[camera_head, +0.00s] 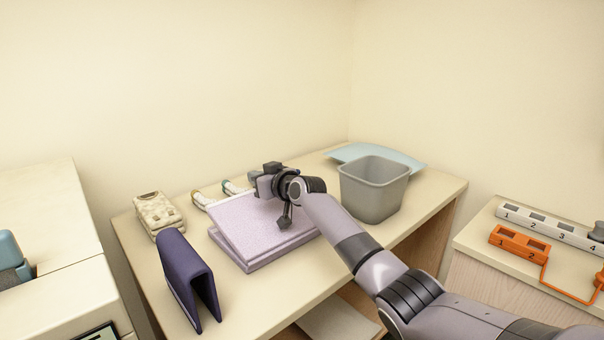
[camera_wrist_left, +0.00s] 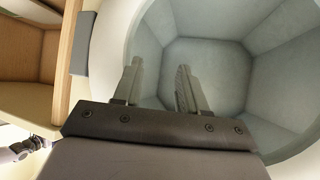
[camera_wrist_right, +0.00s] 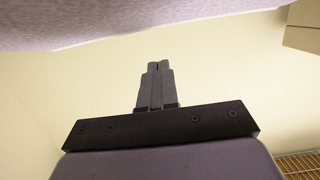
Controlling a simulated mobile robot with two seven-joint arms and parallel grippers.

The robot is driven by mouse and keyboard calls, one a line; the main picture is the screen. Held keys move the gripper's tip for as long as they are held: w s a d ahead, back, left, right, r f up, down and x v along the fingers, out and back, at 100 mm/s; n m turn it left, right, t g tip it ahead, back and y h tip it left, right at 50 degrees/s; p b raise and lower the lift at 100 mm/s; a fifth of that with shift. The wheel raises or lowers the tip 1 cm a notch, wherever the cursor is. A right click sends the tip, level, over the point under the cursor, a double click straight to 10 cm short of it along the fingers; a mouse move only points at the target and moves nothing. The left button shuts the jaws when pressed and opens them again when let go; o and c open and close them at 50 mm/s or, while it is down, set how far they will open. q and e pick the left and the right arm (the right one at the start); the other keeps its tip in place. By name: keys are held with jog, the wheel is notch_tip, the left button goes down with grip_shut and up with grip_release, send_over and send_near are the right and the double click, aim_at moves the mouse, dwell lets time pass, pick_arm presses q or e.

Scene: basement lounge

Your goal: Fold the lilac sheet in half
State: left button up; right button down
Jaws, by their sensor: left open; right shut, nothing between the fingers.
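The lilac sheet (camera_head: 262,232) lies on the pale table in the middle of the head view. It looks doubled, with an upper layer sloping over a lower one that shows along the front and right edges. My right gripper (camera_head: 285,218) is shut and empty, over the sheet's right part; contact is unclear. In the right wrist view its fingers (camera_wrist_right: 158,66) are together, and a lilac surface (camera_wrist_right: 100,22) crosses the top, apart from the fingertips. My left gripper (camera_wrist_left: 158,70) is open and empty in the left wrist view, and outside the head view.
On the table (camera_head: 285,310) are a folded navy item (camera_head: 184,270), a camouflage-patterned folded cloth (camera_head: 157,212), white rolled items (camera_head: 200,200), a grey bin (camera_head: 373,190) and a light-blue sheet (camera_head: 410,159). A grey-blue container (camera_wrist_left: 230,75) lies beyond the left fingers. An orange rack (camera_head: 518,243) stands right.

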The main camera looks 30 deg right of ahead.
jog(key=shift+w+a+f+g+p, duration=0.1)
jog(key=shift+w+f+g+p, duration=0.05)
jog(key=shift+w+f+g, duration=0.4)
jog(key=shift+w+a+f+g+p, duration=0.15)
jog(key=shift+w+f+g, duration=0.15)
jog(key=shift+f, duration=0.35)
jog(key=shift+d, duration=0.1)
jog(key=shift+s, duration=0.1)
